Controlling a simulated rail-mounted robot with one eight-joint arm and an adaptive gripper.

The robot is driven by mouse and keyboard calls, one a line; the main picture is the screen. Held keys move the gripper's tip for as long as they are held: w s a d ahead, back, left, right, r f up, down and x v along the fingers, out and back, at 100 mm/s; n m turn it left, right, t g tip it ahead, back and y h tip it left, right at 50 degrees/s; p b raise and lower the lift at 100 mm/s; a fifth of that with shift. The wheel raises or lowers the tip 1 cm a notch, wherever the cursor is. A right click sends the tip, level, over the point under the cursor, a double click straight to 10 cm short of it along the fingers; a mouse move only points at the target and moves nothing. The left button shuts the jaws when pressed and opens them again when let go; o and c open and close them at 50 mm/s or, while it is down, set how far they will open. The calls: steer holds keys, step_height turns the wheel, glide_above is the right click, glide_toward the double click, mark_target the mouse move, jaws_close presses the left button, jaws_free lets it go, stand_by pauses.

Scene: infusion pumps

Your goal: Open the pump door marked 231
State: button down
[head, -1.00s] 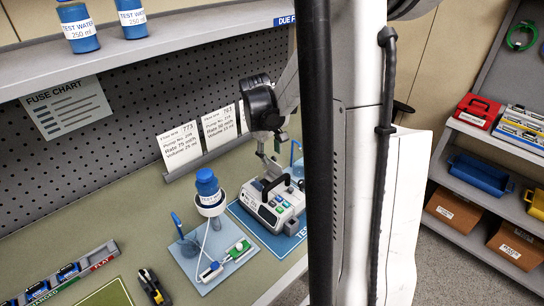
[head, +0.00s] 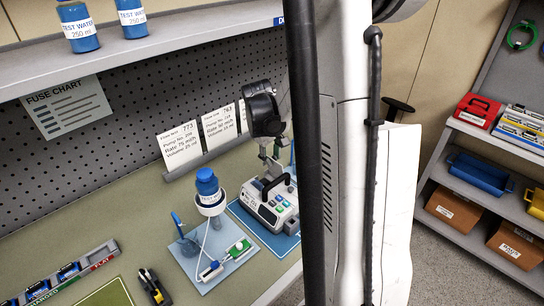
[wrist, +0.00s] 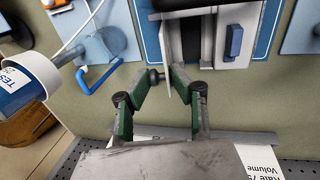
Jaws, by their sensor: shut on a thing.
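The contact is partly hidden. A blue latch-like piece (wrist: 234,40) sits on the pump beside the dark part.
A blue-capped test water bottle (head: 208,190) stands in a ring holder left of the pump, with tubing on a light blue board (head: 205,262). Paper cards (head: 180,146) stand behind. My column hides the bench on the right. Open bench lies left of the bottle.

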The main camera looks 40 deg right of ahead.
steer(key=shift+d, duration=0.1)
steer(key=shift+d+f+y+b, duration=0.25)
steer(key=shift+d+y+b, duration=0.55)
steer(key=shift+y+b, duration=0.6)
steer(key=shift+d+f+y+b, duration=0.2)
steer(key=shift+d+y+b, duration=0.75)
steer(key=shift+y, duration=0.65)
steer(key=shift+a, duration=0.1)
steer(key=c, duration=1.6)
jaws_free()
